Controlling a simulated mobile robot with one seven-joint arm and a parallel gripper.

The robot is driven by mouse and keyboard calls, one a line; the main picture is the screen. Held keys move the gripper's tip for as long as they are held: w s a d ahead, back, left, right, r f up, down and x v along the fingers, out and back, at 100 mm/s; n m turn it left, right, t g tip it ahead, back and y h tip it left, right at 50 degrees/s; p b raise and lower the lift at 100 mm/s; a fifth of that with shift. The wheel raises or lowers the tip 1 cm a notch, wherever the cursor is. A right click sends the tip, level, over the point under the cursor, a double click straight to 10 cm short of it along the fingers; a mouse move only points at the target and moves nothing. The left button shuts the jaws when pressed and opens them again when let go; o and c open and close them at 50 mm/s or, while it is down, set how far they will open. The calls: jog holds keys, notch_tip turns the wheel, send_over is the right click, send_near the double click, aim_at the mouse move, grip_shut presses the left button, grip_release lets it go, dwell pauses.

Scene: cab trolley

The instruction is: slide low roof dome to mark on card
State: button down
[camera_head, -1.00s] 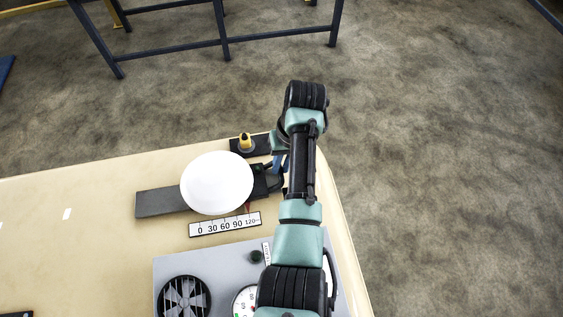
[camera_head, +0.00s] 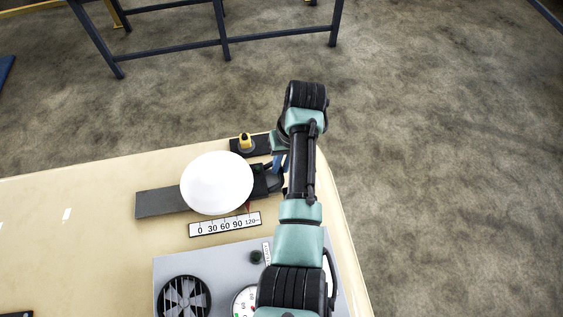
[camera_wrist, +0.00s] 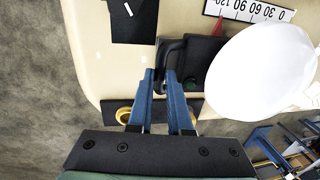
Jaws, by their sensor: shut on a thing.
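The white roof dome (camera_head: 217,182) sits on a dark grey rail (camera_head: 160,203) on the tabletop; the dome also shows at the right in the wrist view (camera_wrist: 262,72). A black block with a loop handle (camera_wrist: 172,48) joins the dome's side. My gripper (camera_wrist: 164,76) has its blue fingers shut on that handle; in the head view my arm partly hides this grip. The white scale card (camera_head: 225,224) runs from 0 to 120 in front of the dome. A red pointer (camera_wrist: 218,27) stands at the card's edge, near 90 to 120 in the head view.
A yellow-topped knob (camera_head: 245,143) on a dark plate stands behind the dome. A grey panel (camera_head: 200,262) with a fan grille and a gauge lies in front, partly under my arm. The table's right edge is close to my arm. The tabletop left of the rail is mostly clear.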

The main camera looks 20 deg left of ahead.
aim_at(254, 178)
jog(key=shift+s+a+r, duration=0.15)
jog(key=shift+a, duration=0.1)
jog(key=s+a+p, duration=0.1)
jog(key=s+a, duration=0.1)
jog(key=a, duration=0.1)
jog(key=s+a+p, duration=0.1)
jog(key=shift+a+p, duration=0.35)
jog(key=shift+a, duration=0.05)
jog(key=shift+d, duration=0.1)
jog(key=c, duration=0.8)
grip_release()
jog(key=shift+c, duration=0.2)
notch_tip(254, 178, up, 13)
jog(key=w+d+p, duration=0.1)
jog(key=d, duration=0.1)
jog(key=shift+w+f, duration=0.15)
jog(key=shift+f, duration=0.05)
